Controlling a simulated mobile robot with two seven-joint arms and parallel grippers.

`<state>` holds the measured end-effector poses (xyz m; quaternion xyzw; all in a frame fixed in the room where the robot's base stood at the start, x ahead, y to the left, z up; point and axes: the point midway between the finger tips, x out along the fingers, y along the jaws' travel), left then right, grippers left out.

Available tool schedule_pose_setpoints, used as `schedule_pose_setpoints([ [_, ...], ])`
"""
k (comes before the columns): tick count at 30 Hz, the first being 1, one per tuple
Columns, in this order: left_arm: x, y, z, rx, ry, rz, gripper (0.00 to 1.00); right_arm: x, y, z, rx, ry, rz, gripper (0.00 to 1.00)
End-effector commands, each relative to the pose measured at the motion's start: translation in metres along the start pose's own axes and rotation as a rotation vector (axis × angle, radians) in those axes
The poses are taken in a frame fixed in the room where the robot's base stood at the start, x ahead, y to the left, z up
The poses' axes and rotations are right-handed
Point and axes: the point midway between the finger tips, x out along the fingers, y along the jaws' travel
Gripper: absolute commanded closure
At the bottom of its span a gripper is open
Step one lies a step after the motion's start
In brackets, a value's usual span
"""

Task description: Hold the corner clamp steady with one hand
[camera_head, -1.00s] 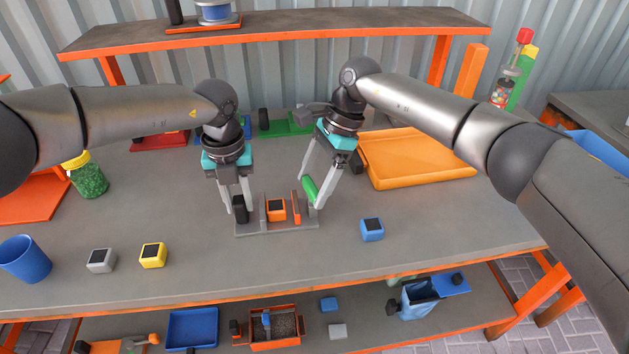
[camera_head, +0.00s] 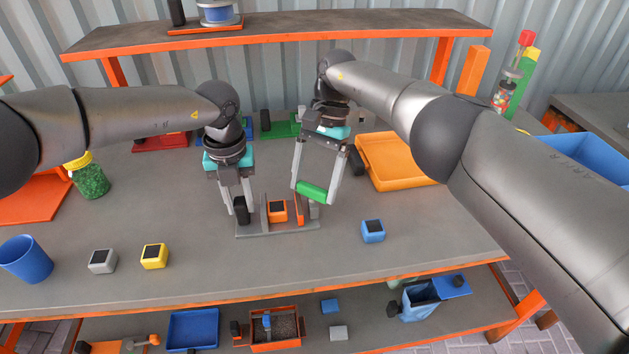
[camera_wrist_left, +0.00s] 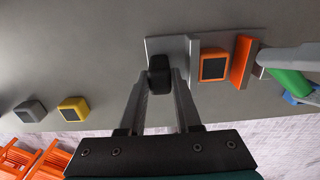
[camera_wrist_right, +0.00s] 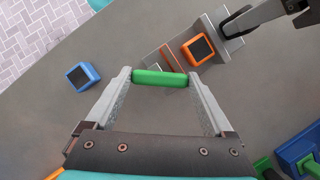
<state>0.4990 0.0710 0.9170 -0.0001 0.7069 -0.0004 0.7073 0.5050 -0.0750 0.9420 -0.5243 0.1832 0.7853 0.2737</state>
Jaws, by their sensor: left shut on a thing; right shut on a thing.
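The corner clamp (camera_head: 262,231) is a grey base on the bench with upright plates, an orange block (camera_head: 278,211) with a dark top between them, and a black knob (camera_head: 240,210) at its left end. My left gripper (camera_head: 239,208) is shut on the black knob, which also shows between the fingers in the left wrist view (camera_wrist_left: 160,78). My right gripper (camera_head: 315,193) is shut on a green bar (camera_wrist_right: 160,78), gripping it by its two ends. The bar is beside and above the clamp's right end; whether it touches the clamp is unclear.
A blue block (camera_head: 373,231) sits right of the clamp. Yellow (camera_head: 154,255) and grey (camera_head: 102,261) blocks and a blue cup (camera_head: 24,259) stand at the left. An orange tray (camera_head: 400,165) lies behind right. Bench space in front of the clamp is clear.

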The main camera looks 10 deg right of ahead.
Motion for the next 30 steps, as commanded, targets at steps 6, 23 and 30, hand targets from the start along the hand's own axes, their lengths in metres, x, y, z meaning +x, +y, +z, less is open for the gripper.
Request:
schedule_pose_setpoints([
  [6,0.0002,0.0018,-0.0003,0.001,0.003,0.005,1.0,0.0002,0.0014,-0.0024,-0.013,0.006,0.007,0.69],
  [23,0.0004,0.0017,-0.0004,-0.001,0.002,0.004,1.0,0.0002,0.0009,-0.0014,-0.013,0.003,0.006,0.0],
  [30,0.0004,0.0013,-0.0003,-0.001,0.002,0.004,1.0,-0.0079,0.0003,0.0017,-0.016,0.003,0.004,0.0],
])
